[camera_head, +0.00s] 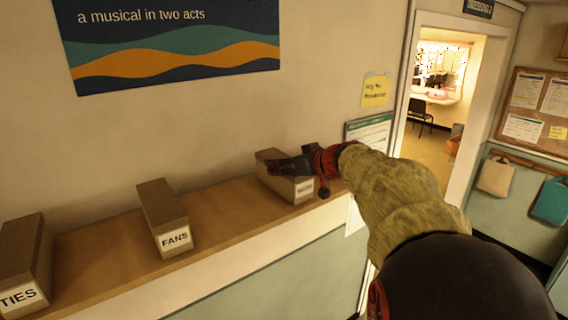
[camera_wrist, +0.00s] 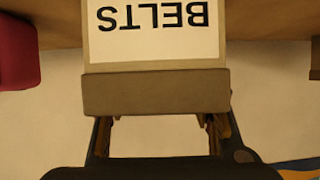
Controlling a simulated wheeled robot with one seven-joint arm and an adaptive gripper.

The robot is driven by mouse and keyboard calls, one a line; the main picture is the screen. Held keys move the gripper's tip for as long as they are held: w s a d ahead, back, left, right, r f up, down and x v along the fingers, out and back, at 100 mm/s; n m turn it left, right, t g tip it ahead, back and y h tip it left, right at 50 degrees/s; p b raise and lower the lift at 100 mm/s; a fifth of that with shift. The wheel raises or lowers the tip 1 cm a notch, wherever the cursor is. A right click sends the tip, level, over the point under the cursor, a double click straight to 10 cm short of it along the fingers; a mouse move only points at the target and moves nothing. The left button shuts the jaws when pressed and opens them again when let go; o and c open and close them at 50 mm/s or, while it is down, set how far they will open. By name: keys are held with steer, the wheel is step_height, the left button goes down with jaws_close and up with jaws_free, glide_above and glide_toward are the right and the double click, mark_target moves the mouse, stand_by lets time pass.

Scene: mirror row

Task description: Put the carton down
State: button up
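The brown carton (camera_head: 278,181) is at the shelf's right part in the head view, its white label small and unreadable there. In the wrist view the carton (camera_wrist: 155,92) appears upside down, its label reading BELTS. My gripper (camera_head: 283,168) reaches across the carton's top from the right. In the wrist view its two fingers (camera_wrist: 165,128) run to the carton and seem closed about its sides; the fingertips are hidden behind its labelled end. The carton looks level, at or just over the wooden shelf (camera_head: 104,258); I cannot tell if its underside touches.
A FANS carton (camera_head: 163,219) and a TIES carton (camera_head: 24,265) stand to the left on the shelf, with bare shelf between. A pink-red object (camera_wrist: 15,52) shows beside the carton in the wrist view. A poster (camera_head: 170,45) hangs behind; a doorway (camera_head: 440,100) is at right.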

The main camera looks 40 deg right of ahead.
steer(key=o, duration=0.5)
steer(key=shift+r, duration=0.15)
steer(key=d+v, duration=0.1)
steer(key=v, duration=1.1)
steer(key=w+a+r+m+t+h, duration=0.2)
steer(key=w+a+r+t+h, duration=0.1)
steer(key=a+r+h, duration=0.3)
steer(key=s+a+f+n+g+y, duration=0.1)
steer(key=s+a+f+g+y, duration=0.1)
steer(key=s+a+f, duration=0.5)
steer(key=s+a+f+g+y, duration=0.2)
steer(key=s+a+f+g, duration=0.3)
steer(key=a+f, duration=0.5)
steer(key=s+a+f+n+g+y, duration=0.1)
steer(key=s+a+f+g+y, duration=0.1)
steer(key=s+a+f, duration=0.7)
steer(key=shift+s+a+f+n+g+y+b, duration=0.1)
steer(key=shift+s+f+n+g+y+b, duration=0.1)
steer(key=shift+f+g, duration=0.3)
steer(key=shift+s+f+n+g+y+b, duration=0.1)
steer(key=shift+s+f+g+y+b, duration=0.1)
steer(key=shift+f+g, duration=0.3)
steer(key=shift+f, duration=0.15)
